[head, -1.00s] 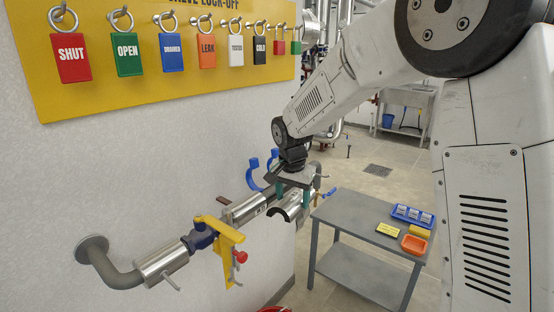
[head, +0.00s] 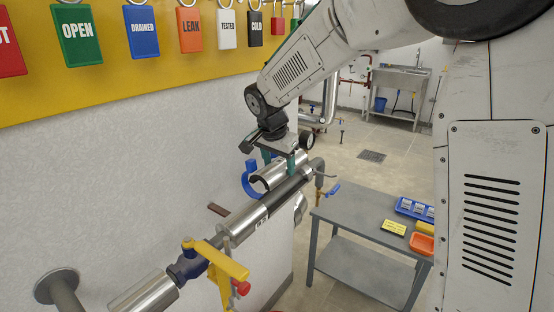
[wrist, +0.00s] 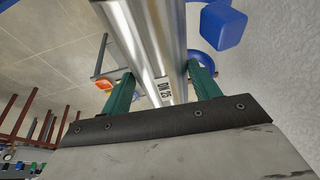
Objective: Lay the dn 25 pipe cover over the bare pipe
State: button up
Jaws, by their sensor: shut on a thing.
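The DN 25 pipe cover is a silver half-shell with a dark arched end (head: 268,174), shown in the head view. The bare pipe (head: 284,194) is a dark stretch beyond a silver-clad section (head: 243,222). The cover appears above and on the wall side of the bare pipe, roughly parallel to it. Whether they touch is unclear.
A blue hook (head: 250,181) sits on the wall behind the cover. A yellow bracket with a red knob (head: 227,268) is on the nearer pipe. A grey table (head: 345,208) with trays stands at right. A blue-handled valve (head: 331,189) is near the pipe's far end.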

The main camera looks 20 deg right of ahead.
aim_at(280, 188)
jog(key=shift+d+f, duration=0.1)
jog(key=shift+f, duration=2.8)
jog(key=shift+f, duration=0.35)
jog(key=o, duration=1.4)
jog(key=shift+o, duration=0.2)
jog(key=v, duration=0.8)
jog(key=shift+f, duration=0.1)
